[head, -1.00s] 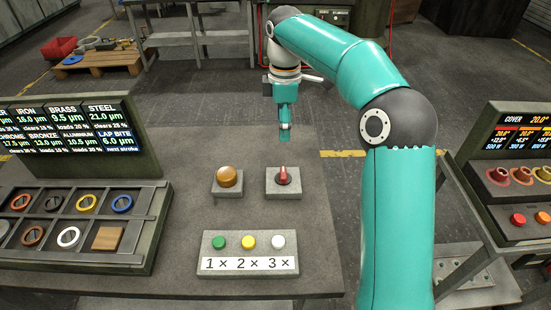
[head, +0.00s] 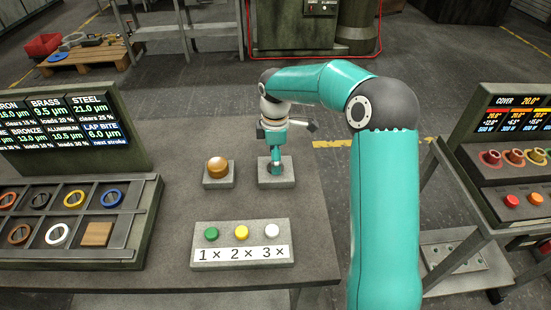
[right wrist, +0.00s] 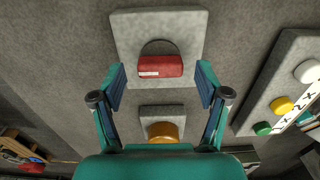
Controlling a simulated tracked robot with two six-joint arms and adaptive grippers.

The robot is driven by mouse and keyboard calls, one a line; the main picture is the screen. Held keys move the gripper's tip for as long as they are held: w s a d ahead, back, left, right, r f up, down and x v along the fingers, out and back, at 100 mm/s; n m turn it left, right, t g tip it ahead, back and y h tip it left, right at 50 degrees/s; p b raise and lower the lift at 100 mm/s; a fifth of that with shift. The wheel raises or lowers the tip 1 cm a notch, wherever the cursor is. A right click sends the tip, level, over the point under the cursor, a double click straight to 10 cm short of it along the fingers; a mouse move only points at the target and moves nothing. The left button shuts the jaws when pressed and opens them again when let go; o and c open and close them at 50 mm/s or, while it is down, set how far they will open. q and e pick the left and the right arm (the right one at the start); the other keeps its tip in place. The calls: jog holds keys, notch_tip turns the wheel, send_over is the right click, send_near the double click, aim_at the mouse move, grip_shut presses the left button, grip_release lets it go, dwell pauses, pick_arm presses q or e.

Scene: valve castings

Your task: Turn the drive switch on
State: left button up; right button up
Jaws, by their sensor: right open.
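The drive switch is a red knob (right wrist: 160,66) on a grey square plate (head: 290,180), right of the orange dome button (head: 218,167) on the bench. In the right wrist view the knob lies just beyond and between the two fingertips, with a pale mark on its left part. My right gripper (head: 276,168) points down over the switch plate and hides the knob in the head view. It is open, with a finger on each side (right wrist: 161,88) and a gap between them and the knob; contact is not visible. My left gripper is not in view.
A block with green, yellow and white buttons (head: 242,255) stands in front of the switch. A rack of rings (head: 150,215) with a display stands left. A panel with red and orange knobs (head: 480,170) stands right. The bench between is clear.

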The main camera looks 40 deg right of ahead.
jog(key=shift+f, duration=0.35)
jog(key=shift+c, duration=0.3)
jog(key=c, duration=1.1)
